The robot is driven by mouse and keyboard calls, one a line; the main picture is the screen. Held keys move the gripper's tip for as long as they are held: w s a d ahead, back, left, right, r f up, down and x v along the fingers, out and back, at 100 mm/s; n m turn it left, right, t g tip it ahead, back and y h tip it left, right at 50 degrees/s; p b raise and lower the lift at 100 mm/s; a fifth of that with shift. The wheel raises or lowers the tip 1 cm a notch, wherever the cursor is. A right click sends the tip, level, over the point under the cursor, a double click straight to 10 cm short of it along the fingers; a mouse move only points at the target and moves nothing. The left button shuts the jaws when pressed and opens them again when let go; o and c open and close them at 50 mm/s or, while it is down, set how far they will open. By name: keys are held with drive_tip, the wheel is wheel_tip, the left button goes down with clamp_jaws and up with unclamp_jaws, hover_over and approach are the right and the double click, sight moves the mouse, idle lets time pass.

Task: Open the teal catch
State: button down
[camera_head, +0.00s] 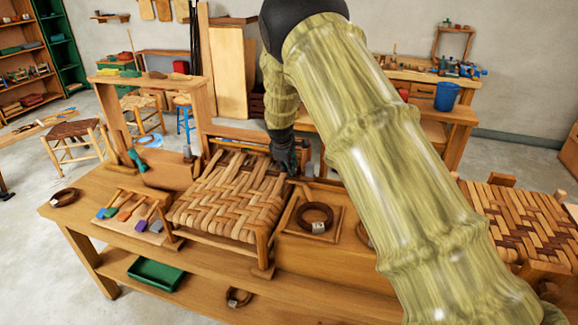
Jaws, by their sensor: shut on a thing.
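A small teal piece (136,160) stands at the left end of the bench, by a wooden block; I cannot tell if it is the catch. My gripper (287,167) is dark and points down at the back right corner of the woven bark seat (232,195). It is well to the right of the teal piece. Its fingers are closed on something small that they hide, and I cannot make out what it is. My sleeved arm covers much of the right side of the bench.
The wooden bench (85,207) holds a board of colored-handled tools (134,213), a dark coil (314,216) in a shallow tray and another coil (64,197) at left. A green tray (156,273) sits on the lower shelf. A second woven seat (520,215) stands at right.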

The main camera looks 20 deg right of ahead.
drive_tip(key=shift+f, duration=0.1)
drive_tip(key=shift+w+d+g+p, duration=0.1)
drive_tip(key=shift+g+p, duration=0.3)
drive_tip(key=shift+p, duration=0.3)
drive_tip(key=shift+w+d+g+y+p, duration=0.3)
drive_tip(key=shift+w+g+y+p, duration=0.1)
drive_tip(key=shift+g+y+p, duration=0.35)
drive_tip(key=shift+w+d+g+y, duration=0.45)
drive_tip(key=shift+w+g+y, duration=0.25)
drive_tip(key=shift+g, duration=0.45)
drive_tip(key=shift+s, duration=0.1)
drive_tip(key=c, duration=1.4)
unclamp_jaws()
drive_tip(key=shift+r, duration=0.2)
drive_tip(key=shift+c, duration=0.2)
drive_tip(key=shift+r, duration=0.15)
